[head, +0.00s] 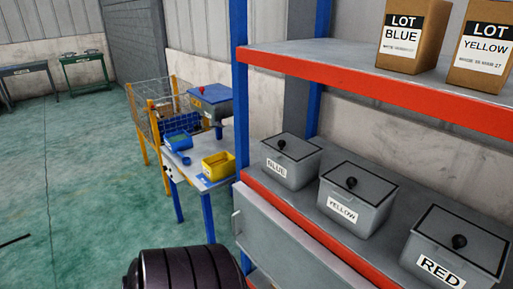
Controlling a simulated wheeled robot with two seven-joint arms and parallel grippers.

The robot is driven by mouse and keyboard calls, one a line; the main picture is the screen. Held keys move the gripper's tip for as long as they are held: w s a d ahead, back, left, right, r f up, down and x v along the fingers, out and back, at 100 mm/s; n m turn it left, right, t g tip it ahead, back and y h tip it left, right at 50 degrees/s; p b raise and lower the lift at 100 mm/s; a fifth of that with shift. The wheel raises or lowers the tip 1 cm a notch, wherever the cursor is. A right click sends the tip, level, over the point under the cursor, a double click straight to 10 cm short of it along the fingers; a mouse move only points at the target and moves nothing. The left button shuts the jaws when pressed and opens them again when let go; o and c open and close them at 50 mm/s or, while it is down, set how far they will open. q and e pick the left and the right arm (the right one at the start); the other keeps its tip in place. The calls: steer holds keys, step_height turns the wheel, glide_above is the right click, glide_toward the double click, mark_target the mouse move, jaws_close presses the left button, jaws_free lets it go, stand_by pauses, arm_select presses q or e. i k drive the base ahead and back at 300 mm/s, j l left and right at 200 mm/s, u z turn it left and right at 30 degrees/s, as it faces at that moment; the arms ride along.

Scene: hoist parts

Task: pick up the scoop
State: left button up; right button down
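A small blue item (178,141) lies on the light-topped work table (205,182) in the middle distance of the head view. It has an open, tray-like body with a short blue part at its front, and it may be the scoop, but it is too small to be sure. No other scoop shows. Neither of my grippers is in view, so nothing shows in them.
A yellow bin (218,167) and a blue machine (212,101) are on the table. A yellow-framed wire cage (145,115) stands behind. A rack shelf (310,210) at right bears lidded grey bins; LOT boxes (405,35) stand above.

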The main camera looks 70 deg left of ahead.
mark_target(186, 159)
steer(key=u, duration=2.75)
steer(key=i+j+u, duration=0.25)
steer(key=i, duration=0.2)
steer(key=i+u, duration=0.25)
steer(key=i, duration=0.2)
steer(key=i+j+u, duration=0.1)
steer(key=i, duration=0.9)
steer(key=i+j, duration=0.15)
steer(key=i, duration=0.85)
steer(key=i+j+z, duration=0.15)
steer(key=i+z, duration=0.35)
steer(key=i+j+z, duration=0.25)
steer(key=z, duration=0.25)
steer(key=i+j+z, duration=0.45)
steer(key=k, duration=0.1)
